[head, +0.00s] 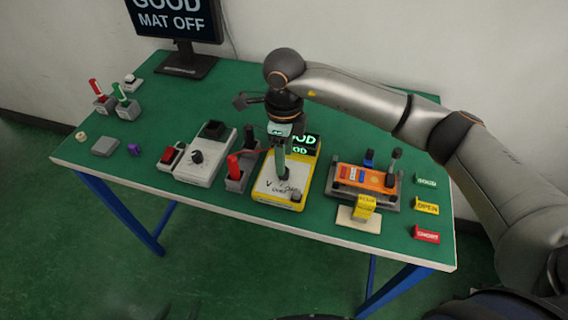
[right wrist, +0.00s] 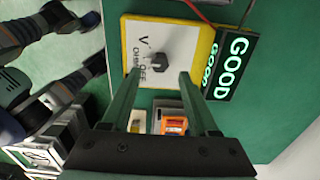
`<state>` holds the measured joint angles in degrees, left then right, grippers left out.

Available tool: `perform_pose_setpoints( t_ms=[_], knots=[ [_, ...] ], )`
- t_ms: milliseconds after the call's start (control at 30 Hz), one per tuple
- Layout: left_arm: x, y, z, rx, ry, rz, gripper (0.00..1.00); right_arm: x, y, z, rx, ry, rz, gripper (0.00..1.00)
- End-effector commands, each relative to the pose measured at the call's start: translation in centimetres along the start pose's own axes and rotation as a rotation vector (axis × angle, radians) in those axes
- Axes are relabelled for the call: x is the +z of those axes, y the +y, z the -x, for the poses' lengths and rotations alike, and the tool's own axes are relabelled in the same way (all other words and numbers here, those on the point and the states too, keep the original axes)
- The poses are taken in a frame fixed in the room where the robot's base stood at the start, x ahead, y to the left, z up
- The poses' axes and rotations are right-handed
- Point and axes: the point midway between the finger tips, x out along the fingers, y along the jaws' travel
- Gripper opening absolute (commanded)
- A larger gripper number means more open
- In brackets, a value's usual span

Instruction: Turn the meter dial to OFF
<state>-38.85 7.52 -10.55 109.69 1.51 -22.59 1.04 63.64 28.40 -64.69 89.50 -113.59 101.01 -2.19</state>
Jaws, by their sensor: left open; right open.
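The meter is a yellow-framed box with a white face (head: 271,190), near the middle of the table's front half. Its face also shows in the right wrist view (right wrist: 185,45). The dark grey dial (right wrist: 157,63) stands on the face, with V, OHM and OFF printed around it. I cannot tell surely which mark it points to. My right gripper (head: 281,172) points down over the meter, open and empty. In the right wrist view its fingertips (right wrist: 156,73) lie on either side of the dial; contact is not clear. My left gripper is not in view.
A lit GOOD display (right wrist: 228,68) stands at the meter's back edge. A red-lever fixture (head: 238,170) and a grey box with a knob (head: 203,165) stand left. An orange fixture (head: 365,180) and a yellow block on a pad (head: 362,208) stand right, beside several labelled blocks.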

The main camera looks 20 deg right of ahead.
Motion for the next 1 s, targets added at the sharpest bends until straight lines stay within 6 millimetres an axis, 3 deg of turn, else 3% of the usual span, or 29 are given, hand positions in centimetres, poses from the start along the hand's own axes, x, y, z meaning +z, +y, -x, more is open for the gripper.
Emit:
perform_pose_setpoints(
  t_ms=[100,300,667,1000],
  knots=[
    [-0.2,0.0,0.3,0.000,-0.001,0.000,0.76,0.0,0.1,-2.0,0.003,0.001,-0.001,0.60],
    [-0.4,0.0,0.4,0.000,-0.001,0.000,0.76,0.1,0.1,-4.1,0.002,0.000,0.001,0.60],
    [-0.3,0.0,0.4,0.000,-0.001,0.000,0.76,0.1,0.1,-4.5,0.001,-0.002,0.001,0.59],
    [-0.3,0.0,0.4,0.000,-0.001,0.000,0.76,0.1,0.0,-4.5,0.001,-0.002,0.001,0.21]
  ],
)
